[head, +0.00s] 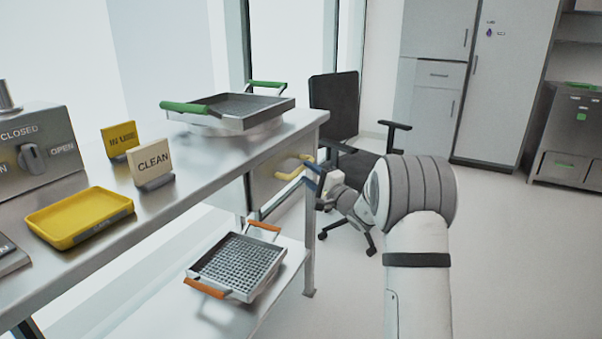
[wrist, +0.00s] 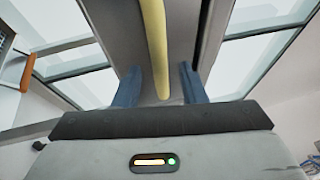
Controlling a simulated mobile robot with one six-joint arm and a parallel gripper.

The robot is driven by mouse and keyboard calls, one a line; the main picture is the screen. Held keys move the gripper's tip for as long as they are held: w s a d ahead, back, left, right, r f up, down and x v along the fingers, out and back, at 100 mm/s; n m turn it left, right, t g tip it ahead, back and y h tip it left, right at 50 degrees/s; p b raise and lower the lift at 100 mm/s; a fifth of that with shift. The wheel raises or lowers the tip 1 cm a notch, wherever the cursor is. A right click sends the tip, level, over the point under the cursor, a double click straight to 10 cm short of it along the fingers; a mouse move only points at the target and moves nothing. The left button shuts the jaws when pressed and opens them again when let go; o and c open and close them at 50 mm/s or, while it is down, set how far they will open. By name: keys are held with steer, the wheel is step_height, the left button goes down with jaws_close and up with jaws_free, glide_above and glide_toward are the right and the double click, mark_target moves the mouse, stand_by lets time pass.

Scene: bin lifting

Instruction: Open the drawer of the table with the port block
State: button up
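The steel table (head: 225,150) runs along the left of the head view. A drawer (head: 264,186) with a yellow bar handle (head: 289,170) sits under its right end; it looks closed. My gripper (head: 318,181) is at that handle, with its blue fingers towards the drawer. In the wrist view, the fingers (wrist: 160,88) are spread on both sides of the yellow handle (wrist: 155,45), with gaps either side. The handle's end lies between the fingertips. A grey block (head: 33,150) with a knob and the words CLOSED and OPEN stands on the table; I cannot tell whether it is the port block.
A green-handled tray (head: 250,117) stands on the tabletop above the drawer. A yellow tray (head: 82,215) and a CLEAN sign (head: 152,162) are further left. An orange-handled basket (head: 237,265) is on the lower shelf. A black chair (head: 335,105) stands behind my gripper. Floor to the right is clear.

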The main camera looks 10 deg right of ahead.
mark_target(302, 169)
steer(key=shift+x, duration=1.9)
steer(key=shift+s, duration=0.1)
jaws_close()
